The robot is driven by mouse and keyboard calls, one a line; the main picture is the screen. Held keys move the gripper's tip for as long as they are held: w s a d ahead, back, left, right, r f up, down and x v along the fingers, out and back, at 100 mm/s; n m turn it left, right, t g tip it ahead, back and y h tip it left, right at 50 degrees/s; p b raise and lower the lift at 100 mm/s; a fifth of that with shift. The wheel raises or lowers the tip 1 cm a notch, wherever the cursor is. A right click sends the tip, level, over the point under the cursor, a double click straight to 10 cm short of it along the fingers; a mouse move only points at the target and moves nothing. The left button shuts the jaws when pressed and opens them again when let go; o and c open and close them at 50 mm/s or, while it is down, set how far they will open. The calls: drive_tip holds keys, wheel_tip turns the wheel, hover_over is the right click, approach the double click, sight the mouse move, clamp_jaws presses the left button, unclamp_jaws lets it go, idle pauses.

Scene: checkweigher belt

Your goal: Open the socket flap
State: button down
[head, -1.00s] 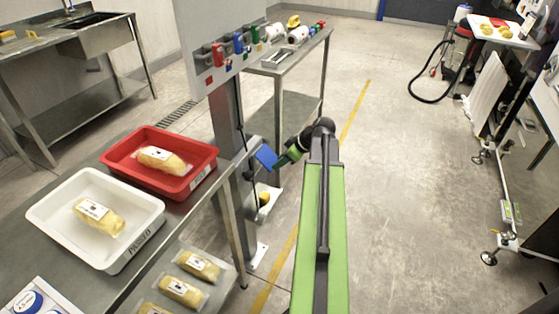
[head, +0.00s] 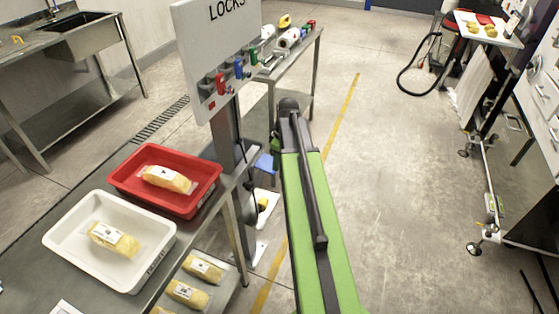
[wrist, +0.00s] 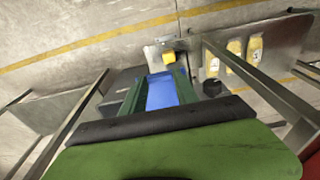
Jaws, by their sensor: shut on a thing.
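The blue socket flap (head: 265,163) shows low beside the grey post in the head view, partly covered by my arm. In the wrist view the blue flap (wrist: 162,92) lies between the green fingers of my gripper (wrist: 161,82), which is shut on it. In the head view the fingers are mostly hidden behind my arm. The socket itself cannot be made out behind the flap. A small yellow thing (wrist: 168,57) shows beyond the flap in the wrist view.
The grey post (head: 229,135) carries a lock board (head: 215,50) just left of my arm. A steel table with a red tray (head: 125,182) and a white tray (head: 60,240) stands at left. A side table stands behind.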

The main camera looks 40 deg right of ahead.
sight(270, 164)
drive_tip(key=shift+w+a+r+g+h+p, duration=0.1)
drive_tip(key=shift+r+g+h+p, duration=0.1)
drive_tip(key=shift+r+p, duration=0.2)
drive_tip(key=shift+w+r+g+h+p, duration=0.1)
drive_tip(key=shift+r+g+p, duration=0.15)
drive_tip(key=shift+r, duration=0.2)
drive_tip(key=shift+w+a+r+p, duration=0.25)
drive_tip(key=shift+r+p, duration=0.35)
drive_tip(key=shift+r, duration=0.05)
drive_tip(key=shift+w+a+r+p, duration=0.35)
drive_tip(key=shift+w+r+p, duration=0.15)
drive_tip(key=shift+r+p, duration=0.1)
drive_tip(key=shift+w+a+r, duration=0.25)
drive_tip(key=shift+w+a, duration=0.05)
drive_tip(key=shift+w, duration=0.15)
drive_tip(key=c, duration=0.9)
unclamp_jaws()
drive_tip(key=shift+w, duration=0.15)
